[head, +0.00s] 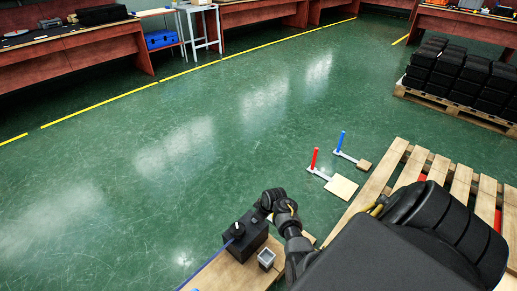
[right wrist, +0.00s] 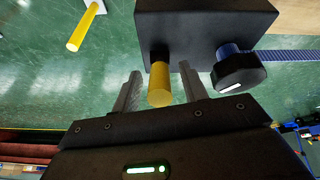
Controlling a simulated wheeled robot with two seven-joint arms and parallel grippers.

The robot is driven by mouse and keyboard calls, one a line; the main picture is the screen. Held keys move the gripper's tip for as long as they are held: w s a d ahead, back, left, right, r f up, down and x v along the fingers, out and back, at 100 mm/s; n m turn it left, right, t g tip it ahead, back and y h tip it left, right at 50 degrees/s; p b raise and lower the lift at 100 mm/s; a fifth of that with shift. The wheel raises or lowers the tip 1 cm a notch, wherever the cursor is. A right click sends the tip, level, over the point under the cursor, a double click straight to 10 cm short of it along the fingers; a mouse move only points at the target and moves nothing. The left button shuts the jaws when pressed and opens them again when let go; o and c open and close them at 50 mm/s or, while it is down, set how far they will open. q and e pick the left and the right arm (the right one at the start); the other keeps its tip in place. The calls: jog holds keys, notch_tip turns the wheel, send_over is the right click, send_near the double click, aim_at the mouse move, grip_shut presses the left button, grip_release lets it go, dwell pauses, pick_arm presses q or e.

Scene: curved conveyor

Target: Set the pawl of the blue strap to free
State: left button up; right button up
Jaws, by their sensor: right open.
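A black ratchet block (head: 247,240) sits on a wooden surface at bottom centre in the head view. The blue strap (head: 207,268) runs from it toward the lower left. In the right wrist view the block (right wrist: 205,22) carries a lever with a yellow grip (right wrist: 160,84), and a black knob with a white mark (right wrist: 241,73) beside the strap (right wrist: 287,56). My right gripper (right wrist: 158,77) is open, with one finger on each side of the yellow grip, apparently apart from it. In the head view my right gripper (head: 263,207) is over the block. My left gripper is out of view.
A small grey open box (head: 266,258) stands beside the block. A red handle (head: 314,160) and a blue handle (head: 340,141) stand on small plates on the floor. A wooden pallet (head: 400,165) lies at right. Green floor is clear at left.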

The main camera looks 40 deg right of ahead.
grip_shut()
dwell(0.4)
